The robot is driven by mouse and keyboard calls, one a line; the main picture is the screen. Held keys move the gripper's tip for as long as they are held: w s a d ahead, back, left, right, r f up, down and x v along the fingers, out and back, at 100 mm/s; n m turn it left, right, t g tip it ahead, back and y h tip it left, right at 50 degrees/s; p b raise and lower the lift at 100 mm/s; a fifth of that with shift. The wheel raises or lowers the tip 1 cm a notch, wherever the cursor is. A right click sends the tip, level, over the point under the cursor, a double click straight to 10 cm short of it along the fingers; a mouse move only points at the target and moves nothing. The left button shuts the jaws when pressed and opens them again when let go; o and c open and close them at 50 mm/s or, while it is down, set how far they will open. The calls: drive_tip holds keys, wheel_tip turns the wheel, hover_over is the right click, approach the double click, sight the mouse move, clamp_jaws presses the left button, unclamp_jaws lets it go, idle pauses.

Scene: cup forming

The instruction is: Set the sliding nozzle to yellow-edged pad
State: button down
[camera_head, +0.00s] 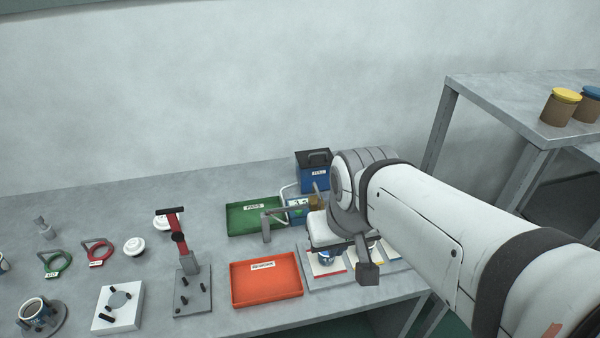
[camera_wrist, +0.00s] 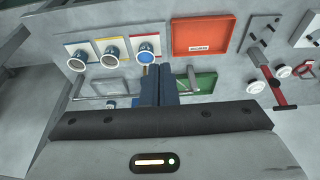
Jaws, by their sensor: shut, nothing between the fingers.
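Each bears a round cup; the one on the red-edged pad (camera_wrist: 149,57) looks blue inside. A small brass part (camera_head: 316,202), which seems to be the nozzle, shows beside my wrist in the head view. Its slide position is mostly hidden. My gripper (camera_wrist: 160,69) is shut and empty, its blue fingers just below the red-edged pad in the wrist view.
A grey bar (camera_head: 275,212) projects near the green tray (camera_head: 232,225). An orange tray (camera_head: 266,300) lies left of the pads. A blue bin (camera_head: 313,177) stands behind. A red-handled press (camera_head: 178,238) is farther left. A raised shelf (camera_head: 510,100) stands at the right.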

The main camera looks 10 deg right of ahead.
drive_tip(key=c, duration=1.9)
unclamp_jaws()
drive_tip(key=shift+w+r, duration=0.2)
drive_tip(key=shift+w, duration=0.1)
drive_tip(key=shift+c, duration=0.2)
drive_tip(key=o, duration=0.5)
drive_tip(key=shift+g, duration=0.4)
drive_tip(key=w, duration=0.2)
drive_tip(key=w+r, duration=0.1)
drive_tip(key=w, duration=0.4)
drive_tip(key=shift+d+r, duration=0.3)
drive_tip(key=shift+r, duration=0.1)
drive_tip(key=shift+c, duration=0.2)
drive_tip(key=g+y, duration=0.2)
approach(317, 187)
drive_tip(key=shift+w+a+f+p, duration=0.1)
drive_tip(key=shift+a+f+p, duration=0.15)
drive_tip(key=shift+f, duration=1)
drive_tip(key=shift+w+a+f+p, duration=0.1)
drive_tip(key=shift+a+f+p, duration=0.2)
drive_tip(key=shift+f, duration=1)
drive_tip(key=shift+w+a+f+p, duration=0.1)
drive_tip(key=shift+f+p, duration=0.25)
drive_tip(key=shift+f, duration=0.9)
drive_tip(key=shift+s, duration=0.1)
clamp_jaws()
